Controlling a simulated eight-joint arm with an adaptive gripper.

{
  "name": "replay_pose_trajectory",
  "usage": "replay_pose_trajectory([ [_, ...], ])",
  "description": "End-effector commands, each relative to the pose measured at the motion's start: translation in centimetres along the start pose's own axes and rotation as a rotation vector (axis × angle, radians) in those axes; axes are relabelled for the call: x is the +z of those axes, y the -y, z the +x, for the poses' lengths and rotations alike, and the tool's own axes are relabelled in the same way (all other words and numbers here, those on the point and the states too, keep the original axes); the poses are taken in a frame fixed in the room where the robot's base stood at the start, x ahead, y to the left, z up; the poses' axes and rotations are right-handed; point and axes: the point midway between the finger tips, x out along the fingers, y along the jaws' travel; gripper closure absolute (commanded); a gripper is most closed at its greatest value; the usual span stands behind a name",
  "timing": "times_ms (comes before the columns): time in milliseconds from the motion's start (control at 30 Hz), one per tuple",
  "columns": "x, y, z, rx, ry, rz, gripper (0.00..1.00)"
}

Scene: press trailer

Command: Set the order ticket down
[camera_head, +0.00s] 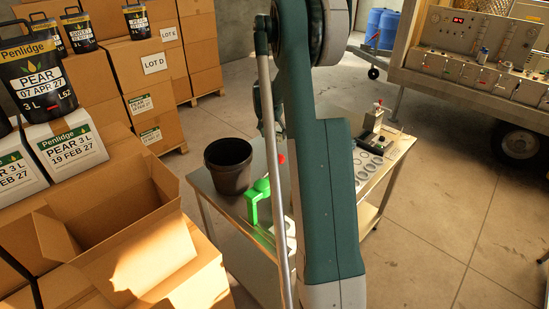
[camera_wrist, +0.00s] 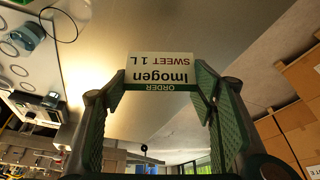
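The order ticket (camera_wrist: 162,70) is a small white card with a dark green strip marked ORDER. It reads "Imogen" and "SWEET 1 L", upside down in the wrist view. My gripper (camera_wrist: 161,82) has its two green ribbed fingers at the ticket's left and right edges, with the ticket held between the fingertips. Behind the ticket is a plain pale surface; I cannot tell how far the ticket is from it. In the head view, my arm covers the middle of the table, and I cannot make out the gripper or ticket there.
On the metal table (camera_head: 245,262) stand a black bucket (camera_head: 228,166), a green stand (camera_head: 257,203) and a tray with round holes (camera_head: 370,166). A small press-like device (camera_head: 373,120) is at the back. An open carton (camera_head: 110,215) stands left. The trailer (camera_head: 480,65) is back right.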

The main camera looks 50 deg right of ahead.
Motion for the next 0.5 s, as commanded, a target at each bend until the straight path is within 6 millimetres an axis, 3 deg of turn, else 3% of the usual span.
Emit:
replay_pose_trajectory([
  [500, 0.13, -0.11, 0.74, 0.001, 0.000, 0.003, 0.48],
])
